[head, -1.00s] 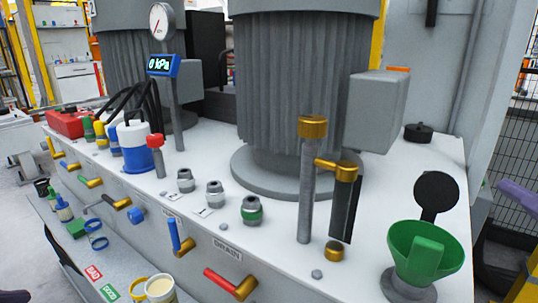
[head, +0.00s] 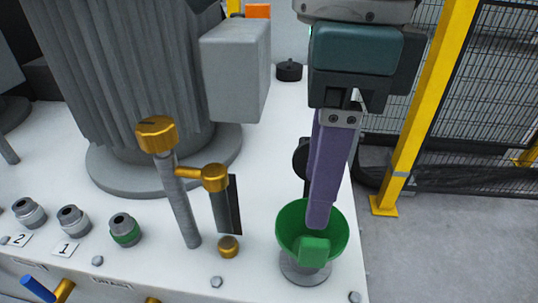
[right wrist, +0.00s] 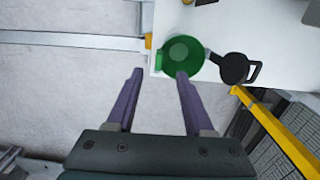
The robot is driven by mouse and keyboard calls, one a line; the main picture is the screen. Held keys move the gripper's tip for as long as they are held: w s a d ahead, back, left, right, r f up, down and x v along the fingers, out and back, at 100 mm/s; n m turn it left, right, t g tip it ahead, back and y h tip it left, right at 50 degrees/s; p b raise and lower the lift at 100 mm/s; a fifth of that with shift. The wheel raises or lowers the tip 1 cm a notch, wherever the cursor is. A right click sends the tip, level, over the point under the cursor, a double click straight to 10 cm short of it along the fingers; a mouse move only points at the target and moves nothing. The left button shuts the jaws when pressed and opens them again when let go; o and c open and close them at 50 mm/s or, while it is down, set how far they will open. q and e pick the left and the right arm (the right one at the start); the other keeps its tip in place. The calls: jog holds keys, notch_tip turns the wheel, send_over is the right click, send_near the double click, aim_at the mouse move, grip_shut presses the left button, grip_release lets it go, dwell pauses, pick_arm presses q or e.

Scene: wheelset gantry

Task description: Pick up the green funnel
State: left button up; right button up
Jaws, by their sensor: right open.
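The green funnel (head: 290,228) sits upright in a grey filler neck (head: 305,274) at the right front corner of the white top. Its green tab (head: 314,251) points toward the front edge. My right gripper (head: 319,222) comes down from above with its purple fingers over the funnel, one finger largely hiding the other. In the right wrist view my right gripper (right wrist: 160,74) is open and empty. There the funnel (right wrist: 180,50) lies beyond the fingertips, the right tip overlapping its bowl. Whether a finger touches it I cannot tell. My left gripper is out of view.
A black round lid (right wrist: 234,68) stands open beside the funnel. A gold-capped post (head: 180,200) and a gold-handled lever (head: 214,178) rise to its left. A grey box (head: 232,70) is behind. A yellow post (head: 415,130) and mesh fence are at right.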

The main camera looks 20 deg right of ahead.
aim_at(316, 242)
jog(key=f, duration=0.3)
jog(key=shift+d+f, duration=0.3)
jog(key=shift+f, duration=0.05)
jog(key=f, duration=0.6)
jog(key=shift+s, duration=0.25)
grip_shut()
dwell(0.8)
